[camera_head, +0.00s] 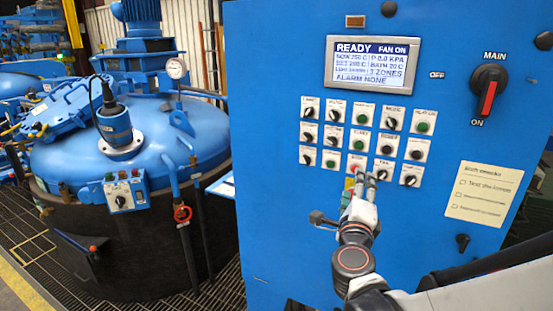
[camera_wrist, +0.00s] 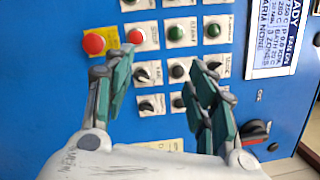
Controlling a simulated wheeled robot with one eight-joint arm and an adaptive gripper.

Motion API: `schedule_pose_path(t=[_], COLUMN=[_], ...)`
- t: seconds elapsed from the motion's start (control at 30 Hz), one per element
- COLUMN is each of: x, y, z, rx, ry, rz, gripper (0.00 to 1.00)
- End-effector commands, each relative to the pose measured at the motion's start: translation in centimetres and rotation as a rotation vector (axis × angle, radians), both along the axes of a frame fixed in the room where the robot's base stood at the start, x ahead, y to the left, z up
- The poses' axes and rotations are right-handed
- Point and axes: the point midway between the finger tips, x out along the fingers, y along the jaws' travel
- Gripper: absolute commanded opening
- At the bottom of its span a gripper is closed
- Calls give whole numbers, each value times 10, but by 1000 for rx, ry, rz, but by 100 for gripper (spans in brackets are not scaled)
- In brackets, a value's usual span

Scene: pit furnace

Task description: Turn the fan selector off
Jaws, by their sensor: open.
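The blue control panel (camera_head: 270,60) carries rows of small selectors and buttons. A black selector (camera_head: 384,170) in the bottom row, right of a red button, has a short blurred label that may read FAN. It shows in the wrist view (camera_wrist: 145,73) between my fingers, nearer the left one. The display (camera_head: 372,64) reads READY and FAN ON. My gripper (camera_head: 364,178) is in front of the panel's bottom row, fingers pointing at it. In the wrist view my gripper (camera_wrist: 163,88) is open and holds nothing. Whether a fingertip touches the panel is unclear.
A yellow-backed red button (camera_wrist: 93,44) and another red button (camera_wrist: 137,35) sit close to my left finger. Neighbouring selectors (camera_head: 410,176) are tightly spaced. The MAIN switch (camera_head: 489,92) and a paper note (camera_head: 484,194) are right. The furnace (camera_head: 110,150) stands left.

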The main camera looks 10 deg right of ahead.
Motion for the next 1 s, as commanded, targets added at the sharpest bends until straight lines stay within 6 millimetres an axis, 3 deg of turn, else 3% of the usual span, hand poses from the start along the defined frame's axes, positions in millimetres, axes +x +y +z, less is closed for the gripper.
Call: schedule_pose_path(t=[0.13,0.37,1.0], x=[-5,-4,88], y=[-25,-38,-100], z=[-21,-33,-32], rx=[160,221,217], ry=[-26,-33,-33], rz=[-118,-167,-163], gripper=[52,52,52])
